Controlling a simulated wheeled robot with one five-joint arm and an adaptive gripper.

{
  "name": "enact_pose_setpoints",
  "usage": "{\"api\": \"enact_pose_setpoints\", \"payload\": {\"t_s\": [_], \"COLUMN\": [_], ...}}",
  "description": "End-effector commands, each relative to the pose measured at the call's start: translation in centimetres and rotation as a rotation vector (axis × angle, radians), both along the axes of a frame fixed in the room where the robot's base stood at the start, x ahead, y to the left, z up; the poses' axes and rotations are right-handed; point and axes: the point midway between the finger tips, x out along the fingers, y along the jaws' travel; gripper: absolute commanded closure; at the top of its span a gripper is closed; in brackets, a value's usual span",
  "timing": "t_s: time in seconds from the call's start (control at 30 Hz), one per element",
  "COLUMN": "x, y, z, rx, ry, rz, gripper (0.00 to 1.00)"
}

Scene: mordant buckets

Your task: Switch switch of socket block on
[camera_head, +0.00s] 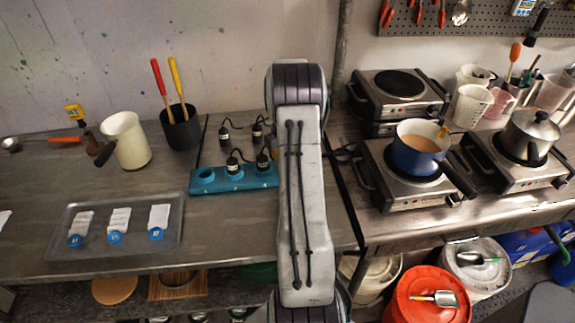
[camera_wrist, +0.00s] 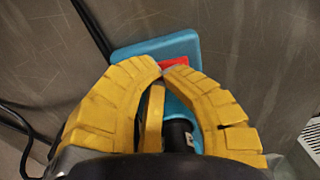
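The teal socket block (camera_head: 228,185) lies on the left worktop with black plugs in several sockets; one socket at its left is empty. My arm hides its right end in the head view. In the wrist view the block (camera_wrist: 158,47) lies under my gripper (camera_wrist: 161,70), whose yellow fingers are shut, tips together. A red switch (camera_wrist: 174,62) on the block shows just beyond the fingertips, partly covered by them. Whether the tips touch it I cannot tell, nor which way it is set. A black plug (camera_wrist: 178,132) shows between the fingers.
A metal tray (camera_head: 118,249) with labelled packets lies left of the block. A white jug (camera_head: 127,141) and a black pot (camera_head: 181,130) with red and yellow handles stand behind. Hot plates (camera_head: 405,185) and a blue saucepan (camera_head: 418,155) are right of my arm.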

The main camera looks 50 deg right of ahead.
Motion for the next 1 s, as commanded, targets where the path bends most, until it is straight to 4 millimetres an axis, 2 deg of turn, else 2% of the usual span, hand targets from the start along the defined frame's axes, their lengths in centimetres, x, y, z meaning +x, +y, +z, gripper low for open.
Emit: {"api": "enact_pose_setpoints", "payload": {"t_s": [0.17,0.33,0.53,1.0], "x": [0.0,0.0,-0.2,0.4], "y": [0.0,0.2,0.6,0.0], "z": [-0.1,1.3,4.8,11.9], "rx": [-0.001,-0.002,-0.003,-0.003], "ry": [-0.001,-0.002,-0.002,-0.003], "rz": [0.000,0.002,0.006,0.006], "gripper": [1.00,1.00,1.00,1.00]}}
